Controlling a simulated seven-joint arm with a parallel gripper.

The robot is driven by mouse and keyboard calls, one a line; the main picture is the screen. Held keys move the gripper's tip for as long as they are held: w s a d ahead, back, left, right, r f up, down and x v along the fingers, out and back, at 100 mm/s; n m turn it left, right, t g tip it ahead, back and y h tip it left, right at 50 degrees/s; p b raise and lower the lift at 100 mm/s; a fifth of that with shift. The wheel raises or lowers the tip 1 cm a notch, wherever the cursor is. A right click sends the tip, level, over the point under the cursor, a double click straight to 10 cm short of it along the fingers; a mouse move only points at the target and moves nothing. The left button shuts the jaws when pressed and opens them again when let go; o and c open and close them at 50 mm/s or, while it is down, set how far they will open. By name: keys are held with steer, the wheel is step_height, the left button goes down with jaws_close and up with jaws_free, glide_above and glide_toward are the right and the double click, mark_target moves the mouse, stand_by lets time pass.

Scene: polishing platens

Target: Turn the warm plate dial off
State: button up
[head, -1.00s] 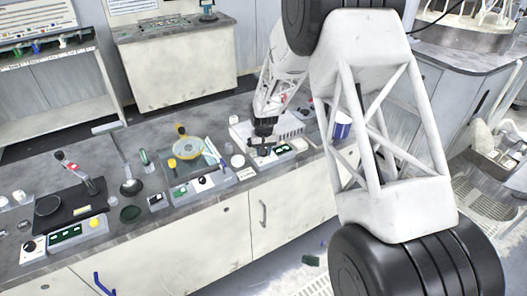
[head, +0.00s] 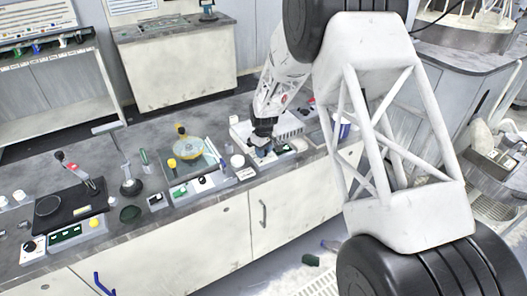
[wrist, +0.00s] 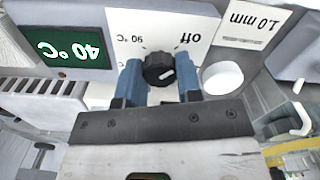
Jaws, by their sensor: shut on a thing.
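The warm plate (head: 240,128) is a white box with a vented side at the right of the bench. Its front panel shows upside down in the wrist view, with a green display (wrist: 62,47) reading 40 °C and the printed labels "90 °C" and "off". The black warm plate dial (wrist: 158,68) stands on this panel, with a white mark pointing toward the lower right of the picture, away from the "off" label. My gripper (wrist: 160,80) has its blue fingers shut on the dial from both sides. In the head view my gripper (head: 262,150) is at the panel and hides the dial.
A white round cap (wrist: 222,77) lies close beside the right finger, near a "1.0 mm" label (wrist: 247,20).

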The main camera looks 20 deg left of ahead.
steer(key=shift+r, duration=0.1)
steer(key=o, duration=0.9)
steer(key=shift+o, duration=0.2)
steer(key=shift+r, duration=3.85)
steer(key=shift+r, duration=0.1)
